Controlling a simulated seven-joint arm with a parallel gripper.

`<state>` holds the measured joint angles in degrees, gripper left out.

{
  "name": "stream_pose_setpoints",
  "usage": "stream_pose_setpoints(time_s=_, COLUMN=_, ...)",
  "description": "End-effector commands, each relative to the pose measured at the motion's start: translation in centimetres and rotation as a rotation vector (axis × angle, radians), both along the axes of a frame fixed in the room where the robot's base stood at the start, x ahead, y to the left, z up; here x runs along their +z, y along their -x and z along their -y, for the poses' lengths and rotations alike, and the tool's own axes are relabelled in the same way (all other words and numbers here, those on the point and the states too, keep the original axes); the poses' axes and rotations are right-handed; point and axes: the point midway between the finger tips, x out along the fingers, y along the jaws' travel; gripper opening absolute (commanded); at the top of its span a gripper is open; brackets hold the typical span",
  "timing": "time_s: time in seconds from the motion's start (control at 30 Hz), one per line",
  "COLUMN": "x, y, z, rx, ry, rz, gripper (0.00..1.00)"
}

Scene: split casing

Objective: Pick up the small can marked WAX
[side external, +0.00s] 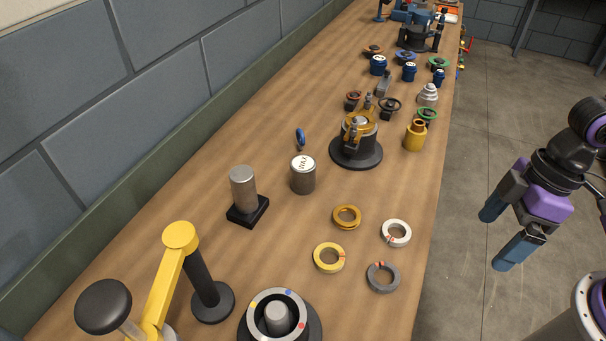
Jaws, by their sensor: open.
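The small can marked WAX (303,177) stands upright on the wooden workbench, near the middle of the side external view. It is a grey metal cylinder with a pale lid that carries dark lettering. My gripper (503,240) is at the right of the picture, out past the bench's right edge and well apart from the can. Its two blue fingers are spread with nothing between them.
A dark round fixture (357,150) with yellow parts is to the right. Several loose rings, including a yellow one (320,261), lie in front. A yellow-armed stand (170,275) is front left.

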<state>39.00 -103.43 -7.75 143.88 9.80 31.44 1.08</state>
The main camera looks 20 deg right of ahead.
Motion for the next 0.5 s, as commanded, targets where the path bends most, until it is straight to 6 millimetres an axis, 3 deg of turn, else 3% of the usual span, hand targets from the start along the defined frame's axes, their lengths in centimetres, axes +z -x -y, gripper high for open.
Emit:
stream_pose_setpoints(time_s=0.03, x=-0.8, y=-0.7, z=-1.9, rx=-0.035, ry=-0.036, rz=-0.001, gripper=0.93)
stream_pose_setpoints(time_s=0.2, x=-3.0, y=-3.9, z=-7.7, rx=-0.198, ry=-0.179, rz=0.041, gripper=0.93)
stream_pose_setpoints(time_s=0.4, x=-5.3, y=-8.3, z=-12.5, rx=-0.404, ry=-0.305, rz=0.160, gripper=0.93)
stream_pose_setpoints(time_s=0.5, x=-6.2, y=-10.6, z=-14.0, rx=-0.503, ry=-0.353, rz=0.248, gripper=0.93)
